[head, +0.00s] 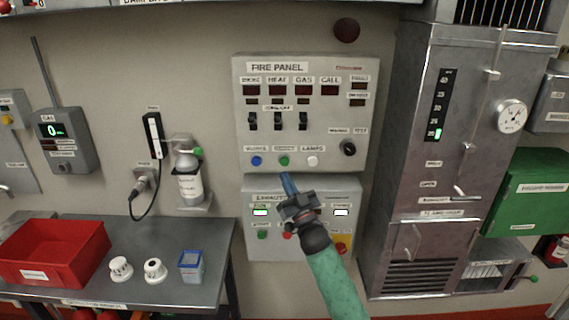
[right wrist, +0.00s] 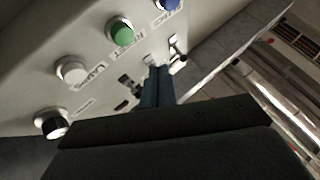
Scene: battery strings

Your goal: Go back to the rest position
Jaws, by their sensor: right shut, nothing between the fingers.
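My right gripper (head: 287,182) is shut and empty in front of the wall panels in the head view. Its fingertips show just below the button row of the fire panel (head: 305,72), over the top of the exhaust panel (head: 350,190). In the right wrist view the closed fingers (right wrist: 158,72) point at the panel face, near a green button (right wrist: 120,32) and a white button (right wrist: 73,70). I cannot tell whether they touch it. My left gripper is in neither view.
A steel cabinet (head: 425,150) with a gauge stands at the right, beside a green box (head: 530,190). At the lower left a metal table (head: 205,240) bears a red bin (head: 50,250), two white knobbed pieces and a blue container (head: 191,265). A bottle (head: 190,185) sits on a wall shelf.

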